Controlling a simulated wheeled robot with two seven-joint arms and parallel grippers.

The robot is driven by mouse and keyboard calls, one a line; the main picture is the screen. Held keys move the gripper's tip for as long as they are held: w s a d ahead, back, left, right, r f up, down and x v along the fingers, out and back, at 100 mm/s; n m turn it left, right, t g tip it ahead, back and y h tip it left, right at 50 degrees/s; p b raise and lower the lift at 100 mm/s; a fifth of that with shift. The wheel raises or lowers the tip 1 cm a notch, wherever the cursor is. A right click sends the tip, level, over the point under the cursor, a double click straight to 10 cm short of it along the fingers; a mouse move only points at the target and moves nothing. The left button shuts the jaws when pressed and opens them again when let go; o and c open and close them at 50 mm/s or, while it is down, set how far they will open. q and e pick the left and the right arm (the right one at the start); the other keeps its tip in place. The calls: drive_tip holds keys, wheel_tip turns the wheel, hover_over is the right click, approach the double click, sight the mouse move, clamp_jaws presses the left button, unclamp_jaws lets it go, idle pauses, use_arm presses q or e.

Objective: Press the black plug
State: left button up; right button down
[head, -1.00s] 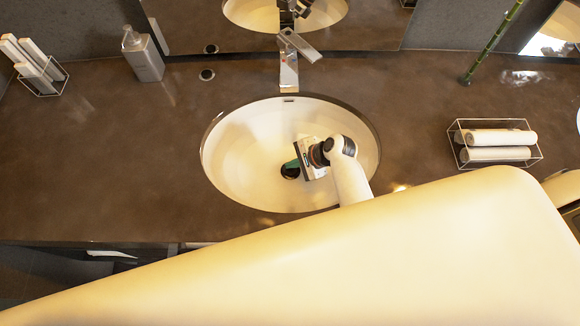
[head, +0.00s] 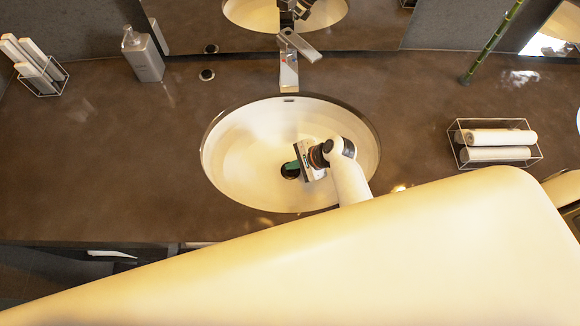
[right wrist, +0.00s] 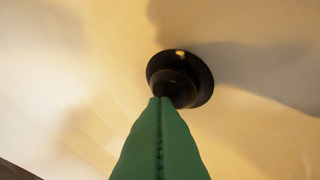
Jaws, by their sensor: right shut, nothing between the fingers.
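The black plug (head: 290,171) sits at the bottom of the white oval sink (head: 240,155). In the right wrist view the plug (right wrist: 190,75) is a dark round disc with a raised knob in its middle. My right gripper (head: 294,165) reaches down into the sink, its green fingers closed together and empty. In the right wrist view the fingertips (right wrist: 161,99) overlap the near edge of the plug's knob. I cannot tell whether they touch it. My left gripper is not in view.
The faucet (head: 288,70) stands behind the sink. A soap dispenser (head: 144,58) and a wire rack of rolled towels (head: 40,72) stand at the left. A wire basket (head: 458,150) with white rolls stands at the right. The brown counter beside the sink is mostly clear.

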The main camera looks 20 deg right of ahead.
drive_tip(key=shift+f, duration=0.4)
idle(0.3)
drive_tip(key=shift+r+p, duration=0.8)
drive_tip(key=shift+p, duration=0.05)
wheel_tip(320, 180, up, 6)
drive_tip(key=p, duration=0.6)
drive_tip(key=shift+r+p, duration=0.1)
drive_tip(key=shift+p, duration=0.3)
